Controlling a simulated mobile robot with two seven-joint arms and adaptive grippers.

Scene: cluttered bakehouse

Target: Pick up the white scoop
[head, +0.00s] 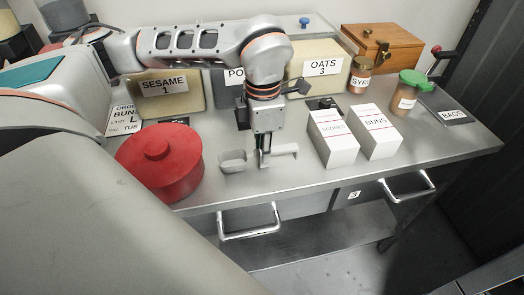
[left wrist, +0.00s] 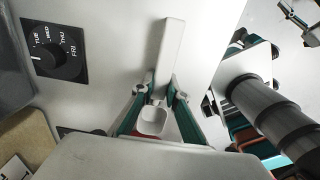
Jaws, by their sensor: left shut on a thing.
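The white scoop lies level at the worktop, with its bowl (head: 233,161) to the left and its handle (head: 285,150) to the right in the head view. My left gripper (head: 262,163) points down and is shut on the scoop between bowl and handle. In the left wrist view, the scoop's bowl (left wrist: 152,121) shows between the two fingers and its handle (left wrist: 170,50) runs away upward. I cannot tell whether the scoop still touches the worktop. My right gripper does not show clearly in either view.
A red lidded pot (head: 160,168) stands left of the scoop. The SCONES box (head: 333,140) and BUNS box (head: 375,132) stand to its right. The SESAME bin (head: 165,95) and OATS bin (head: 318,62) are behind. The worktop's front edge (head: 300,190) is close.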

